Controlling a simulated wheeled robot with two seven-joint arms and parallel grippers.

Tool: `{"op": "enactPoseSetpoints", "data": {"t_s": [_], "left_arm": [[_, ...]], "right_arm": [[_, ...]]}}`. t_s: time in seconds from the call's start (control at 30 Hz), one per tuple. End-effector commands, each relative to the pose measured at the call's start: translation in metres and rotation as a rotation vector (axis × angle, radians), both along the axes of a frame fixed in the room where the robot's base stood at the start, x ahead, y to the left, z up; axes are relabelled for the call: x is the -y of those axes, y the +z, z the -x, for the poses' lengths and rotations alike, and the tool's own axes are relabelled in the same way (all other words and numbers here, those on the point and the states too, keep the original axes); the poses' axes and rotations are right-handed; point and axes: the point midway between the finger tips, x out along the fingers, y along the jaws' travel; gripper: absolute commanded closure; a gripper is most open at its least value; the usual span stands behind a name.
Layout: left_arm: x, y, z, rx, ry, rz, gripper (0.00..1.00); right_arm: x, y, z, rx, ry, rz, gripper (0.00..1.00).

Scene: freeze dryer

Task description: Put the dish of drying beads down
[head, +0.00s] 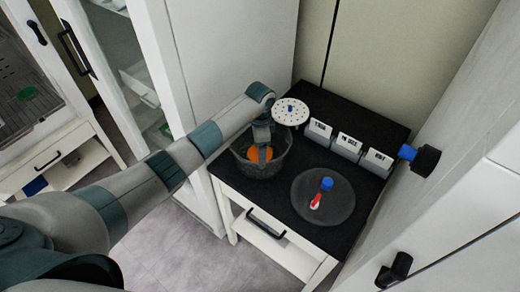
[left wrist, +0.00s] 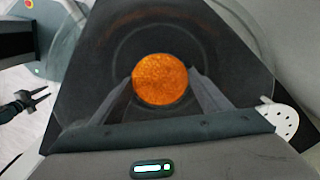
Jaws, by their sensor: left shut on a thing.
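My left gripper (head: 263,146) reaches down into a clear glass bowl (head: 240,162) at the table's left corner. It is shut on a round dish of orange drying beads (head: 256,157). In the left wrist view the dish (left wrist: 160,80) sits level between the two fingers, inside the circle of the bowl (left wrist: 262,50). I cannot tell whether the dish touches the bowl's bottom. My right gripper (left wrist: 41,97) shows small at the left of the left wrist view, its fingers apart and empty.
A white perforated plate (head: 290,108) lies behind the bowl. A clear round lid (head: 335,210) with a blue knob and a red part lies front right. Several white labelled boxes (head: 348,144) stand at the back right of the black tabletop (head: 290,165). Cabinets flank the table.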

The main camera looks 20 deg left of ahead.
Motion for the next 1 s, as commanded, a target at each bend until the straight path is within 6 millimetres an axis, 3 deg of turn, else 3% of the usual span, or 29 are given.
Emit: {"op": "enactPoseSetpoints", "data": {"t_s": [0.03, 0.07, 0.13, 0.63, 0.77, 1.0], "left_arm": [[0.000, -0.002, 0.000, 0.000, 0.000, 0.000, 0.53], [0.000, -0.002, 0.000, 0.000, 0.000, 0.000, 0.27], [0.000, -0.002, 0.000, 0.000, 0.000, 0.000, 0.11], [0.000, 0.006, -0.001, 0.003, 0.000, 0.001, 0.11], [0.000, 0.018, -0.001, 0.004, -0.001, 0.001, 0.11], [0.000, 0.058, -0.002, 0.005, -0.001, 0.000, 0.11]], "right_arm": [[0.000, -0.002, 0.000, 0.000, 0.000, 0.000, 0.69], [0.000, -0.001, 0.000, 0.000, 0.000, 0.000, 0.69], [0.000, -0.001, 0.000, 0.000, 0.000, 0.000, 0.69], [0.001, -0.003, 0.000, -0.001, 0.001, 0.001, 0.69], [0.001, -0.008, 0.000, -0.001, 0.001, 0.001, 0.69], [0.002, -0.024, 0.000, -0.001, 0.001, 0.002, 0.69]]}}
